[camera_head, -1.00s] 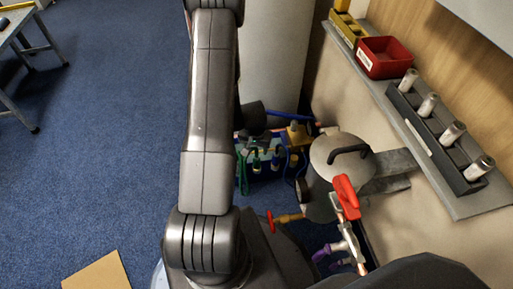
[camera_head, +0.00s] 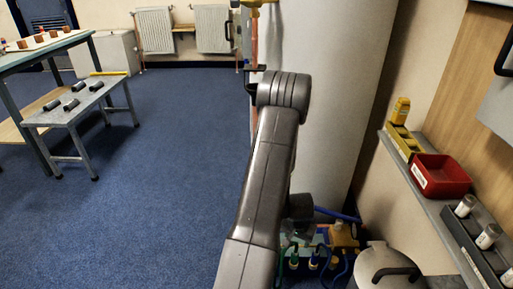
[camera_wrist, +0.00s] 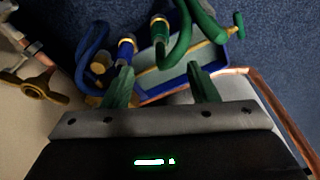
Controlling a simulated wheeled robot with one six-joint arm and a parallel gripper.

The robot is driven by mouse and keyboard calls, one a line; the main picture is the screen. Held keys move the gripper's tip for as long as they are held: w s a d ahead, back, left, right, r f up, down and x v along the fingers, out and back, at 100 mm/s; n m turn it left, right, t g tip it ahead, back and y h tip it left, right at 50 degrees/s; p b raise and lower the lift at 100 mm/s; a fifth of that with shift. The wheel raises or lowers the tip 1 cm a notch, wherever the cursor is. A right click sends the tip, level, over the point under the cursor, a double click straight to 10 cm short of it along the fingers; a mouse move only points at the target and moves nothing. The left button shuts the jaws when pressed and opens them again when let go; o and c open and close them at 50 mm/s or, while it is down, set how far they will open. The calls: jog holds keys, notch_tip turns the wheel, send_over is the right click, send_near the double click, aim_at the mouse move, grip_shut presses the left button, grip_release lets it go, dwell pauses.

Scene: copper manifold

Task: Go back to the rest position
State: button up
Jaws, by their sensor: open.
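My gripper (camera_wrist: 162,82) shows in the wrist view with its two green fingers apart and nothing held between them. Beyond the fingertips are blue and green hoses with brass fittings (camera_wrist: 160,28) on a blue-edged box. I cannot tell how far they are from the fingers. In the head view my arm rises through the middle of the picture, and my gripper cannot be made out there. The hose assembly (camera_head: 308,262) shows low in that view, just right of my arm.
A grey lidded pot (camera_head: 378,262) stands at the lower right, below a wall shelf with a red bin (camera_head: 440,176). A large pale cylinder (camera_head: 340,90) stands behind my arm. A grey bench (camera_head: 75,108) is at the left. Blue floor between is clear.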

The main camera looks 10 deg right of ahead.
aim_at(296, 250)
jog(key=f+b, duration=0.3)
jog(key=f, duration=0.1)
jog(key=w+f+b, duration=0.1)
jog(key=f+b, duration=0.2)
jog(key=f, duration=0.1)
jog(key=d+f+b, duration=0.1)
jog(key=f+b, duration=0.2)
jog(key=f, duration=0.1)
jog(key=shift+w+f, duration=0.25)
jog(key=shift+f, duration=0.15)
notch_tip(296, 250, up, 14)
jog(key=s+a+p, duration=0.1)
jog(key=s+p, duration=0.1)
jog(key=p, duration=0.8)
jog(key=f+b, duration=0.3)
jog(key=f, duration=0.1)
jog(key=w+f+b, duration=0.1)
jog(key=f+b, duration=0.3)
jog(key=f, duration=0.1)
jog(key=w+d+f+b, duration=0.1)
jog(key=f+b, duration=0.2)
jog(key=f, duration=0.2)
jog(key=shift+d+f+b, duration=0.1)
jog(key=shift+f+b, duration=0.1)
jog(key=shift+b, duration=0.1)
jog(key=shift+r, duration=2.55)
jog(key=shift+r, duration=0.1)
